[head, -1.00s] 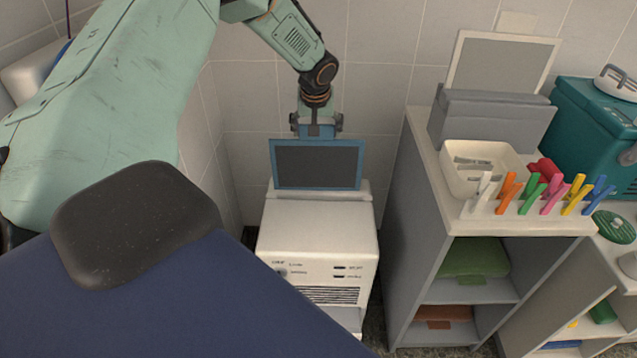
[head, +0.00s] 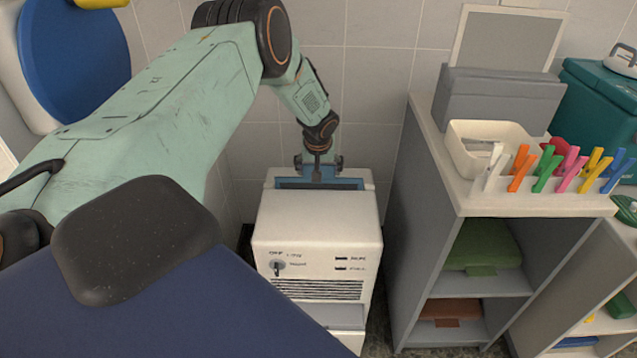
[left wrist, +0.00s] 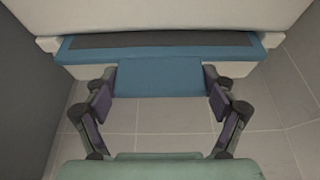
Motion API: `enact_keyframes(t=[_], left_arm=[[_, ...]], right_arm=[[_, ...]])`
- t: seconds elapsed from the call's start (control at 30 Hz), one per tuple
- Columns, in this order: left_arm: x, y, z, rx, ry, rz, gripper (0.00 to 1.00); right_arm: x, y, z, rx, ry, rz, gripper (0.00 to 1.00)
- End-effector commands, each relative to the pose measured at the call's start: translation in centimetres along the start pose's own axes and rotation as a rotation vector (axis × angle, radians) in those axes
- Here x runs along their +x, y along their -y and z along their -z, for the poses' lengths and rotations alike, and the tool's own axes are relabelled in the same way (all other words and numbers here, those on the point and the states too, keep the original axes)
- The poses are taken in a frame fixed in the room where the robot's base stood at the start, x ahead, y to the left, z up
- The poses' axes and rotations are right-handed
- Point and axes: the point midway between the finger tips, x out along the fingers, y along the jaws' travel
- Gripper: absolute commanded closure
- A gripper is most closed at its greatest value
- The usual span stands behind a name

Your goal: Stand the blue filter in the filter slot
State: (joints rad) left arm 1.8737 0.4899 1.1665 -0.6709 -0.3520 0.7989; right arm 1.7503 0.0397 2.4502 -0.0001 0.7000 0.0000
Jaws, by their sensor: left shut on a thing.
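The blue filter (head: 345,184), a blue frame with a dark panel, is sunk into the filter slot (head: 369,176) at the top rear of the white machine (head: 318,225). Only its upper strip shows; the rest is hidden in the machine. My left gripper (head: 318,166) is above it, shut on the filter's tab. In the left wrist view the blue filter (left wrist: 75,54) lies along the machine's edge, and its wide blue tab sits between the fingers of my left gripper (left wrist: 159,80). My right gripper is in neither view.
A grey cabinet (head: 400,220) stands close to the machine's right. On it are a cream tray (head: 460,165), several coloured clips (head: 565,165) and a grey holder (head: 495,100) with a white-framed grey panel (head: 505,45). A tiled wall is close behind the machine.

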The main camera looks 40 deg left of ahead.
Motion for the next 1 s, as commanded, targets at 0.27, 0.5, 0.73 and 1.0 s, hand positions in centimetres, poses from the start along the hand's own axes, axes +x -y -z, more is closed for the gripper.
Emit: enact_keyframes(t=[0.27, 0.5, 0.73, 1.0], left_arm=[[3.4, 0.0, -1.4, 0.002, 0.000, 0.000, 0.75], [3.2, 0.0, -1.4, 0.001, 0.000, 0.000, 0.75], [3.6, 0.0, -1.6, 0.001, 0.001, 0.001, 0.10], [3.6, 0.0, -1.5, 0.001, 0.001, 0.001, 0.00]], right_arm=[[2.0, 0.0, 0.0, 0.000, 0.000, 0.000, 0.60], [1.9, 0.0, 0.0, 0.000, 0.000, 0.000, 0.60], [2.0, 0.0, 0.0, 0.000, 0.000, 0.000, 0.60], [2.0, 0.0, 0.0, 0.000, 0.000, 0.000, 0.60]])
